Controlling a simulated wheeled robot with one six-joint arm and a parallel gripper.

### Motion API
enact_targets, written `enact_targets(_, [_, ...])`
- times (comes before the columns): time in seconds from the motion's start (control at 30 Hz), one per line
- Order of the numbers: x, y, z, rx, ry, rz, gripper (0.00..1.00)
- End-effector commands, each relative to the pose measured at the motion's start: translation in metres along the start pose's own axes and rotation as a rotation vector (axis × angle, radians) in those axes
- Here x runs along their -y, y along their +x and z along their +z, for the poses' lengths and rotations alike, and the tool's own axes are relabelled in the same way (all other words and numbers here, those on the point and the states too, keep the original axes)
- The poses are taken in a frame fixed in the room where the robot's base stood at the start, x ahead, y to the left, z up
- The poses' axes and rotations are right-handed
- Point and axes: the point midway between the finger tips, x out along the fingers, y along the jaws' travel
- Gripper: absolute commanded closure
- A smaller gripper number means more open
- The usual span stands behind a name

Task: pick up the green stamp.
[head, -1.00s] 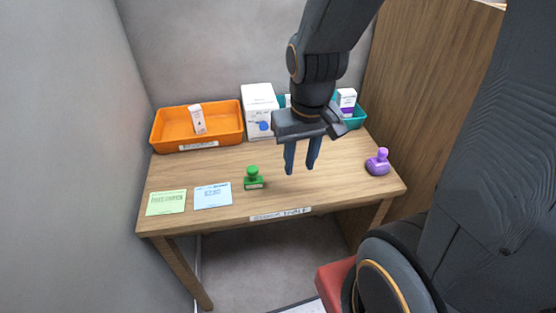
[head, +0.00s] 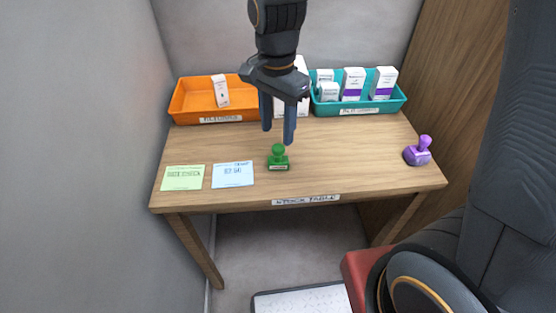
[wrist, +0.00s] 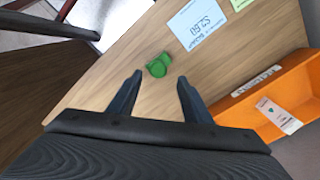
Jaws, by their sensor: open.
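The green stamp (head: 278,158) stands upright on the wooden table (head: 330,170), near its front middle, just right of the blue card. In the wrist view the green stamp (wrist: 158,65) lies ahead of the fingertips, between their lines and apart from them. My gripper (head: 278,138) is open and empty, its two fingers pointing down above the table around the stamp's place in the picture. It also shows in the wrist view (wrist: 160,76). Nothing hides the stamp.
A green card (head: 183,178) and a blue card (head: 233,175) lie left of the stamp.

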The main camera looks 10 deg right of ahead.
Motion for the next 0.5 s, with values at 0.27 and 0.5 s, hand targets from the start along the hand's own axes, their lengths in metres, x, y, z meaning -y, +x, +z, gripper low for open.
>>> enact_targets(0.27, [-0.003, 0.027, 0.001, 0.002, -0.001, 0.004, 0.55])
enact_targets(0.5, [-0.004, 0.058, 0.001, 0.002, -0.002, 0.004, 0.55])
